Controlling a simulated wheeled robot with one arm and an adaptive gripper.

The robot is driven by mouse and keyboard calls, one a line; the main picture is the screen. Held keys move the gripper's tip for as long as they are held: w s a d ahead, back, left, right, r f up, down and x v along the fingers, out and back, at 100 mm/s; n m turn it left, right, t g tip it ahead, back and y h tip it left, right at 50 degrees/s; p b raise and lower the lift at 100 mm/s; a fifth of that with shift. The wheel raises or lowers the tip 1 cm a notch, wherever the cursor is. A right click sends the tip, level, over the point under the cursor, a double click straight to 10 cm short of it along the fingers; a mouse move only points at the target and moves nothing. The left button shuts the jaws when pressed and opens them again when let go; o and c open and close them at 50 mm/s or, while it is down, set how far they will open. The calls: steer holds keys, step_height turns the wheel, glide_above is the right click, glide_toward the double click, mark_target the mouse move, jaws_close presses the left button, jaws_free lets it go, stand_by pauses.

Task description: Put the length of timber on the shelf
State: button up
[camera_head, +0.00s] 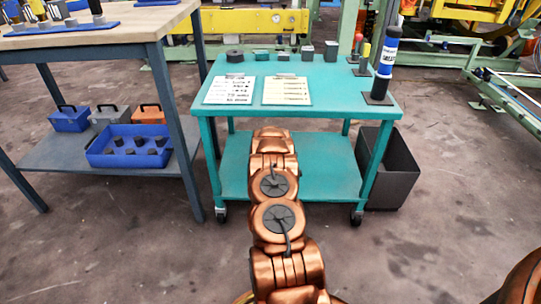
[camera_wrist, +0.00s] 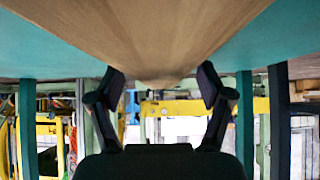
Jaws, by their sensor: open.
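The length of timber (camera_wrist: 150,35) is a broad brown wooden piece at the top of the wrist view, narrowing with distance toward the middle. It runs along a teal surface (camera_wrist: 40,50); I cannot tell whether it touches it. My gripper (camera_wrist: 160,73) is open, its two dark fingers apart on either side of the timber's far part, with no clear contact. In the head view my arm reaches toward the teal cart and hides the gripper and timber. The cart's lower teal shelf (camera_head: 325,172) shows bare where visible.
A black bin (camera_head: 393,175) stands at the cart's right. A workbench at left has a lower shelf (camera_head: 62,155) with toolboxes and a blue crate (camera_head: 96,158).

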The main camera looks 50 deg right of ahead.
steer(key=shift+r, duration=0.2)
steer(key=shift+s+b, duration=0.15)
steer(key=shift+b, duration=0.4)
